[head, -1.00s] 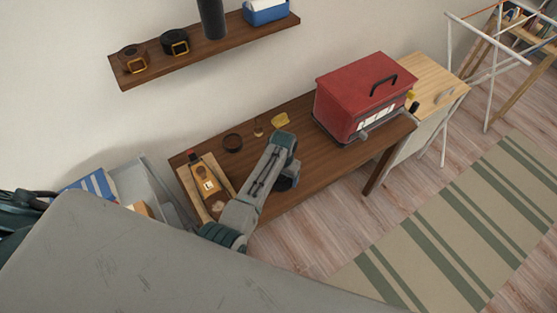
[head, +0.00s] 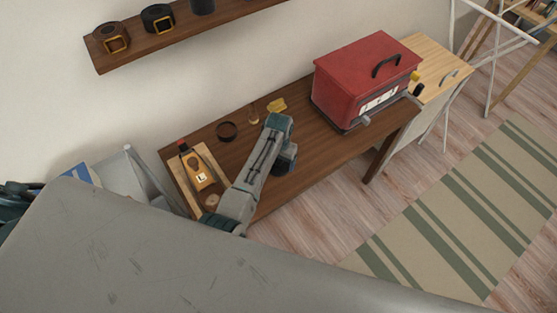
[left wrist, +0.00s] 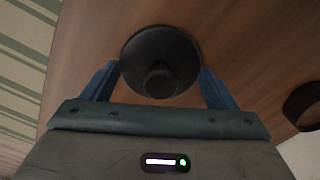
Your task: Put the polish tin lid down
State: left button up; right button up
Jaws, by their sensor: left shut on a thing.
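In the left wrist view my left gripper (left wrist: 160,72) is shut on a dark round lid with a central knob, the polish tin lid (left wrist: 160,45). One blue finger lies on each side of it. The brown table top (left wrist: 230,45) lies behind the lid; I cannot tell whether they touch. In the head view my left gripper (head: 286,158) is over the front part of the table (head: 320,150), and the lid is mostly hidden there. A dark round open ring or tin (head: 227,131) sits farther back on the table. My right gripper is not in view.
A red toolbox-like case (head: 360,75) stands at the table's right. A wooden tray (head: 217,160) with a bottle (head: 198,172) is at the left end. A yellow item (head: 277,105) lies near the back edge. Table between gripper and red case is clear.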

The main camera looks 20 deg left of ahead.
pick_arm(q)
jog(key=shift+f, duration=0.15)
jog(key=o, duration=0.7)
jog(key=shift+o, duration=1.1)
jog(key=shift+r, duration=0.45)
notch_tip(320, 180, up, 12)
jog(key=b, duration=0.1)
jog(key=shift+f, duration=0.25)
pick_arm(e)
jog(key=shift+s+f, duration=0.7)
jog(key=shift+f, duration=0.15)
pick_arm(q)
jog(key=shift+f, duration=0.1)
